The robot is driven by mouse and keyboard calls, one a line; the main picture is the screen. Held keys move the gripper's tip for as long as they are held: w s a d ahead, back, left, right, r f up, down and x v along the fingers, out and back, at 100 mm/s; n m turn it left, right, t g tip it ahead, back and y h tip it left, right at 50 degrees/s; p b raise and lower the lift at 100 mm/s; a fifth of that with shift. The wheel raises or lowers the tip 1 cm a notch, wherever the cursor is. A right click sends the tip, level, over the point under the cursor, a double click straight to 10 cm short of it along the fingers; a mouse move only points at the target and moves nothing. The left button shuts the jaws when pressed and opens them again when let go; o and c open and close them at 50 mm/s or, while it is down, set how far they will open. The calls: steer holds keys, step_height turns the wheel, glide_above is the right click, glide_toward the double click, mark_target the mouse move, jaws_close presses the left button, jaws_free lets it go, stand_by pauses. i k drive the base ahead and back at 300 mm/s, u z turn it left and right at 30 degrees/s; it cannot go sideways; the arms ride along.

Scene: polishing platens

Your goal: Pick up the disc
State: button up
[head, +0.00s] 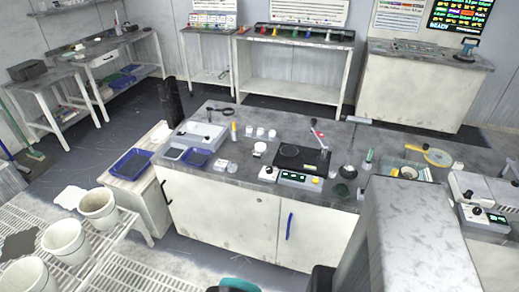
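I cannot tell for sure which thing is the disc. A small dark green round piece (341,189) lies near the front edge of the central bench (215,198). A yellow round piece with a handle-like end (437,157) is further right on the bench. A black platen (299,157) sits on a bench machine (300,178) with a small display and a red-tipped lever. My gripper's fingers do not show in this view. A teal part and a dark part cut off at the bottom edge may be mine.
White pots (98,208) stand on a slatted rack (105,262) at left. A large grey block at lower right hides part of the bench. Side tables line the back wall. Floor shows at left.

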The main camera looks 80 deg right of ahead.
mark_target(258, 147)
steer(key=u, duration=0.1)
steer(key=k, duration=0.95)
steer(key=z, duration=0.35)
steer(key=i, duration=0.5)
